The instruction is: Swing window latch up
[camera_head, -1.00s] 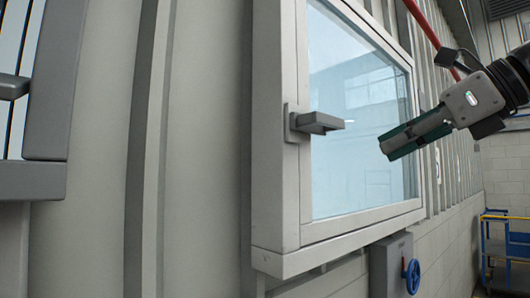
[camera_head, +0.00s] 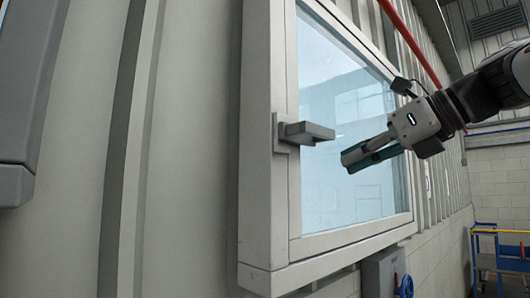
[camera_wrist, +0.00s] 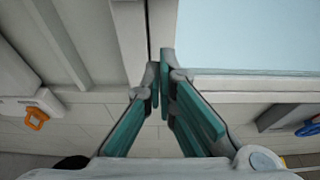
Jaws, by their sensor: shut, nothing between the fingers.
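The window (camera_head: 335,150) has a light grey frame and a pale blue pane, and it is set in the panelled wall. Its grey latch (camera_head: 304,132) is on the left side of the frame, with the handle sticking out to the right, about level. My gripper (camera_head: 346,160) is shut and empty, to the right of the latch and slightly lower, in front of the pane. A gap shows between its tips and the latch. In the wrist view the shut teal fingers (camera_wrist: 159,78) point towards the frame beside the pane; the latch cannot be made out there.
Below the window is a grey wall box (camera_head: 380,272) with a blue wheel (camera_head: 404,287). A blue and yellow cart (camera_head: 497,255) stands at the far right. A red pipe (camera_head: 405,38) runs down behind my arm.

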